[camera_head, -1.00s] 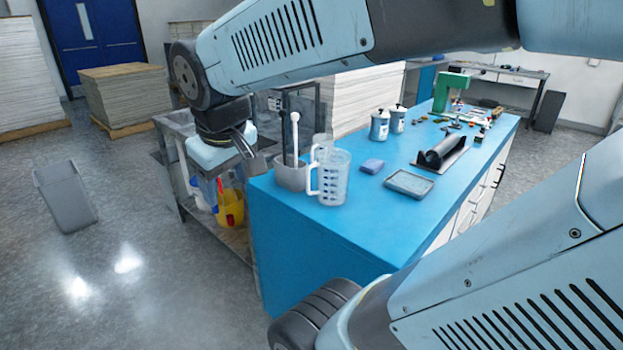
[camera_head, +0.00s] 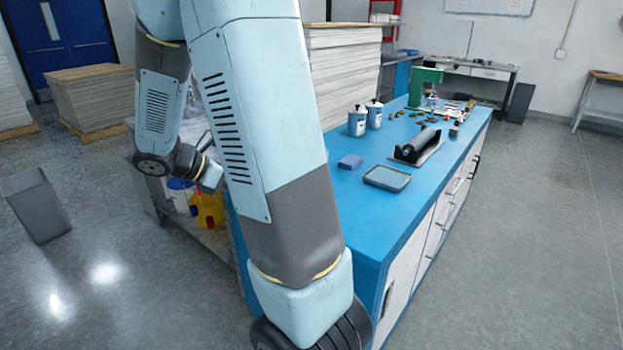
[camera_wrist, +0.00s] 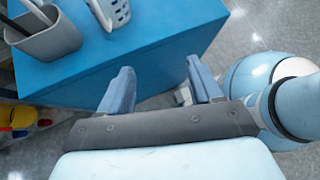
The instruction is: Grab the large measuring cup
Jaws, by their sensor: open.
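The large measuring cup (camera_wrist: 117,12), clear with dark markings and a pale handle, stands on the blue counter (camera_wrist: 150,20). Only its lower part shows, cut off by the top edge of the wrist view. In the head view my arm hides it. My gripper (camera_wrist: 160,72) is open and empty. In the wrist view its fingers point toward the counter's side edge, below and right of the cup, apart from it.
A grey holder (camera_wrist: 48,40) with dark-handled tools stands left of the cup. A yellow jug (camera_head: 206,208) sits on a lower shelf left of the counter.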

